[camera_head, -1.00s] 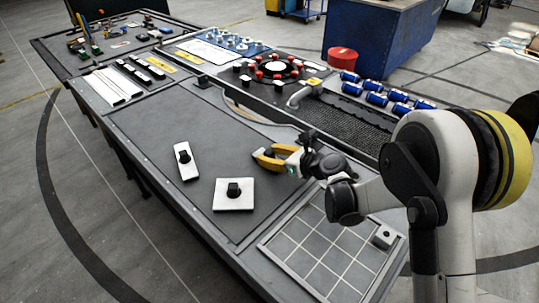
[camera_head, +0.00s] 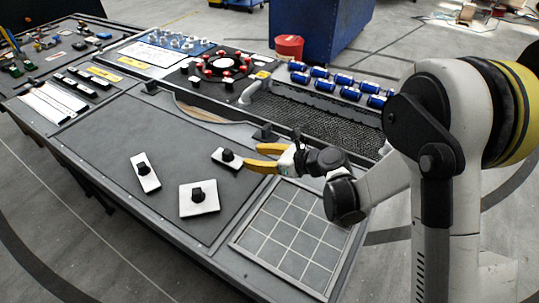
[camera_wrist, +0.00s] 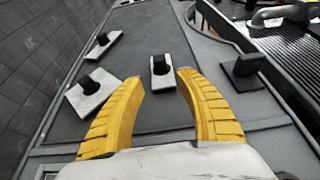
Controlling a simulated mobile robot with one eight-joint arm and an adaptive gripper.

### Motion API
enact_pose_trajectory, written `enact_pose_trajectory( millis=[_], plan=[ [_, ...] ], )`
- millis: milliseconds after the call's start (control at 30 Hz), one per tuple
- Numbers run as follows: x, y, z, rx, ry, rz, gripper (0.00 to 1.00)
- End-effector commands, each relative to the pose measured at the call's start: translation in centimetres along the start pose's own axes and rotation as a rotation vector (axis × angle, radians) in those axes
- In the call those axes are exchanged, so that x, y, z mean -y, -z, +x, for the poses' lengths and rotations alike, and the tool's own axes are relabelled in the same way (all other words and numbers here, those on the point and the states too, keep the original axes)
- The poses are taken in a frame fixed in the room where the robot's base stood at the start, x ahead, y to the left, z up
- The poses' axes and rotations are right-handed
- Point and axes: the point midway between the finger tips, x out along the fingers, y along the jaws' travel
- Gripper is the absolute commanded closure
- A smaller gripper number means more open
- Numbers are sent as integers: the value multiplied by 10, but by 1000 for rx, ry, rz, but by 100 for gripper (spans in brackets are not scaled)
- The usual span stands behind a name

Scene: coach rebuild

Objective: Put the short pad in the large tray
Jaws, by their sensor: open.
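The short pad (camera_head: 222,161) is a small white plate with a black knob, lying on the dark work surface. In the wrist view the short pad (camera_wrist: 165,80) is just ahead of the gap between my fingers. My gripper (camera_head: 251,157) has yellow fingers, open and empty, their tips close to the pad's right end; I cannot tell whether they touch it. A gridded, framed tray (camera_head: 290,237) is at the near right, below my gripper; I take it as the large tray. Its squares look empty.
A longer white pad (camera_head: 144,180) and a square white pad (camera_head: 206,206) lie to the left, both with black knobs. A black block (camera_head: 264,133) stands behind my gripper. Several blue cylinders (camera_head: 345,81) line the back. The dark surface between the pads is bare.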

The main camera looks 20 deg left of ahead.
Motion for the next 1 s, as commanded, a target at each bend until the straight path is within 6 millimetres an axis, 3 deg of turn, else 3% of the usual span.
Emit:
enact_pose_trajectory(
  millis=[267,367,433,567,700,867,1000],
  plan=[
    [1,-1,-3,-4,3,-9,58],
    [6,-7,-17,-33,22,-81,58],
    [11,-15,-37,-76,46,-185,58],
    [21,-29,-95,-214,91,-473,58],
    [21,-34,-166,-399,97,-810,58],
    [6,-28,-250,-627,35,-1174,58],
    [-17,-13,-321,-834,-89,-1468,58]
  ],
)
